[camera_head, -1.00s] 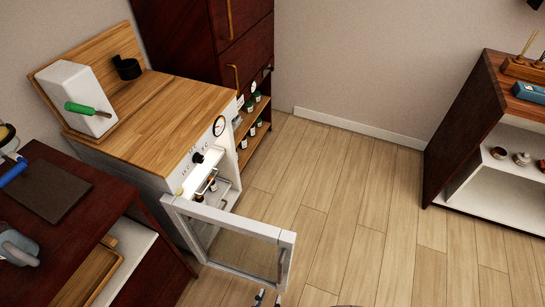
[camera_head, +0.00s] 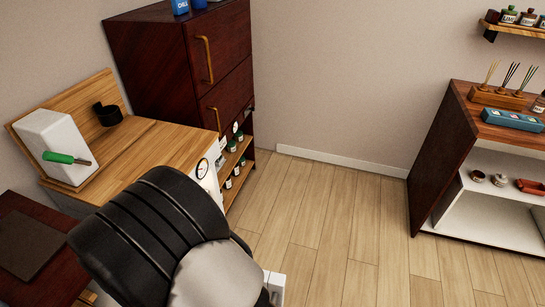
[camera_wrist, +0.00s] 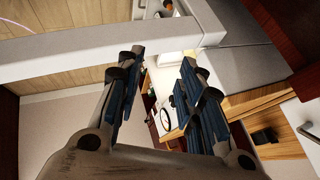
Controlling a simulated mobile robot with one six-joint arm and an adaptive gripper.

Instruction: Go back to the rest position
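My gripper (camera_wrist: 155,88) shows in the wrist view with its two fingers spread apart and nothing between them. The white frame of the open oven door (camera_wrist: 110,35) crosses the top of that view, close to the fingers. In the head view my black arm link covers the oven front and most of the open door; only a small white corner (camera_head: 274,284) of the door shows. The gripper itself is hidden in the head view. The wooden-topped oven cabinet (camera_head: 150,148) stands at the left, with its round dial (camera_head: 202,168) visible.
A dark red cabinet (camera_head: 165,60) stands behind the oven, with shelves of small bottles (camera_head: 236,165) at its side. A white block with a green-handled tool (camera_head: 62,158) sits on the oven top. A shelf unit (camera_head: 440,150) stands at the right. The floor (camera_head: 340,225) between is clear.

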